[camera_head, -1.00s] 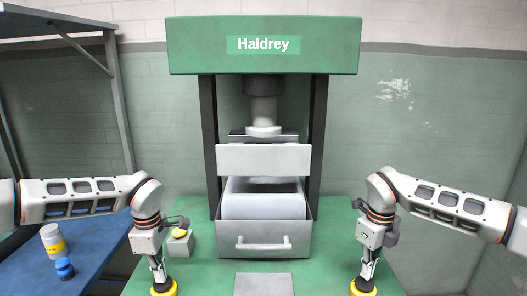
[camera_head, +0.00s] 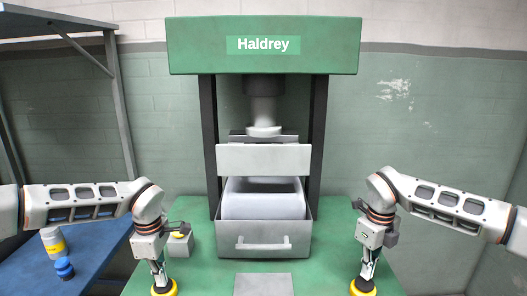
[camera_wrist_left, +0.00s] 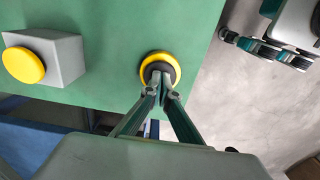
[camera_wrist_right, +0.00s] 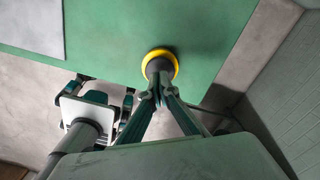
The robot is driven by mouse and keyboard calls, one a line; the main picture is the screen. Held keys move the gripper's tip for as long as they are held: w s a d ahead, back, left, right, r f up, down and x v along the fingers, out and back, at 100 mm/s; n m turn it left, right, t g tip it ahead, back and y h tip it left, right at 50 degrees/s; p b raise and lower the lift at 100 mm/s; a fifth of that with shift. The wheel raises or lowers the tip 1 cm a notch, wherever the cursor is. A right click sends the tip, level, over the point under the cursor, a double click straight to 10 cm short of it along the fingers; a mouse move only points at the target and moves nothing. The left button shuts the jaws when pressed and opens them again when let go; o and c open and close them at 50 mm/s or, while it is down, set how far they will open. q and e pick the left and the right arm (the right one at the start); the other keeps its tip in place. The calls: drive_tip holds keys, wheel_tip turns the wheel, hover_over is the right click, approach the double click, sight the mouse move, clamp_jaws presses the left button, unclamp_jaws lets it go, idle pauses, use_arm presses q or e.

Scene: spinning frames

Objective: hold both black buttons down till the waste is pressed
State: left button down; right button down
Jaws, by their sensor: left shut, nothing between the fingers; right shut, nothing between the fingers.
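The left black button (camera_wrist_left: 172,70), in a yellow ring (camera_wrist_left: 146,65), is under my left gripper (camera_wrist_left: 162,90). That gripper is shut, pointing down, with its fingertips at the button. The right black button (camera_wrist_right: 157,66), in its yellow ring (camera_wrist_right: 173,60), is under my right gripper (camera_wrist_right: 159,92). It too is shut, with its fingertips at the button. How far either button is pushed in is hard to tell. In the head view, white waste (camera_head: 263,206) sits in the press's grey drawer (camera_head: 226,238), below the raised-looking pale plate (camera_head: 263,159).
A grey box with a yellow button (camera_wrist_left: 24,65) is beside my left gripper. A blue table (camera_head: 95,245) at left holds a white-and-yellow container (camera_head: 53,242) and a blue-topped object (camera_head: 64,268).

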sight(365, 283)
drive_tip(key=shift+f, duration=1.5)
idle(1.7)
drive_tip(key=shift+r, duration=3.05)
drive_tip(key=shift+s, duration=0.1)
drive_tip(key=s+r, duration=0.3)
drive_tip(key=s, duration=0.3)
drive_tip(key=shift+s, duration=0.4)
use_arm(q)
drive_tip(key=shift+r, duration=3.05)
